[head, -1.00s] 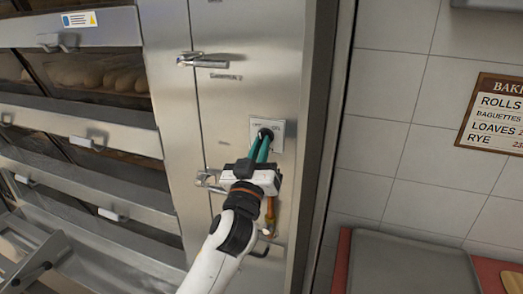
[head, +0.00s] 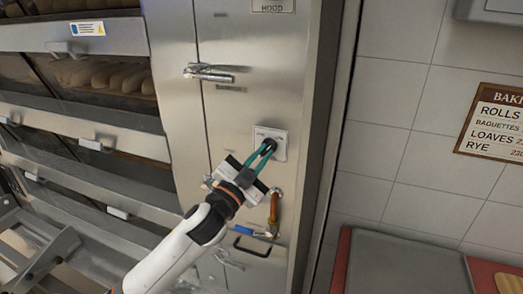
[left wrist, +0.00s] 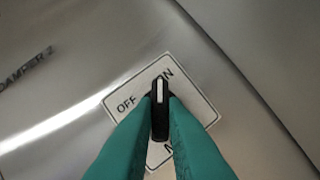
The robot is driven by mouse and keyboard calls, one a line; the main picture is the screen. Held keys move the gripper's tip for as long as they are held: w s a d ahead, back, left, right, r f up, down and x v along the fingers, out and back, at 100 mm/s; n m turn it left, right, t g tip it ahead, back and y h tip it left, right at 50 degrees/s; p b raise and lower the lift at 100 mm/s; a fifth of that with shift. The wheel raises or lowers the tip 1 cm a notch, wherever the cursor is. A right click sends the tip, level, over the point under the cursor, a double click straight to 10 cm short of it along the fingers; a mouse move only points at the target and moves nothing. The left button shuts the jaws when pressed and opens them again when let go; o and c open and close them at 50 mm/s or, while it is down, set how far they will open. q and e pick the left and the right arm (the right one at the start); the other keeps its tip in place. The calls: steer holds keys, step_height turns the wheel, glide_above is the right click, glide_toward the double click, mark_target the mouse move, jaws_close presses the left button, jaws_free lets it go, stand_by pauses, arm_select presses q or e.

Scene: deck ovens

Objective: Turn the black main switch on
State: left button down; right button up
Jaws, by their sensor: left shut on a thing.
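The black main switch (left wrist: 160,110) is a knob with a white pointer line on a pale plate (left wrist: 198,103) marked OFF and ON. In the left wrist view its pointer stands upright in the picture, towards the ON lettering and away from OFF. In the head view the switch (head: 269,144) sits on the steel panel right of the ovens. My left gripper (head: 266,147) has its two green fingers shut on the knob, one on each side. The fingers hide the lower part of the plate. My right gripper is not in view.
A latch handle (head: 208,72) juts out above the switch. An orange-handled tool (head: 273,208) and a blue handle (head: 248,232) are just below my gripper. Oven decks with bread (head: 105,75) lie left. A red-edged counter with a grey tray (head: 405,268) stands lower right.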

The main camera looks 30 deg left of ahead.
arm_select(q)
steer(key=shift+m+p, duration=0.4)
steer(key=shift+m, duration=0.4)
steer(key=shift+a+m+g+h, duration=0.1)
steer(key=shift+m+g+h, duration=0.2)
steer(key=c, duration=1.5)
jaws_free()
steer(key=shift+o, duration=0.2)
steer(key=shift+s, duration=0.1)
steer(key=shift+s+f, duration=0.25)
steer(key=b+v, duration=0.4)
steer(key=v, duration=0.7)
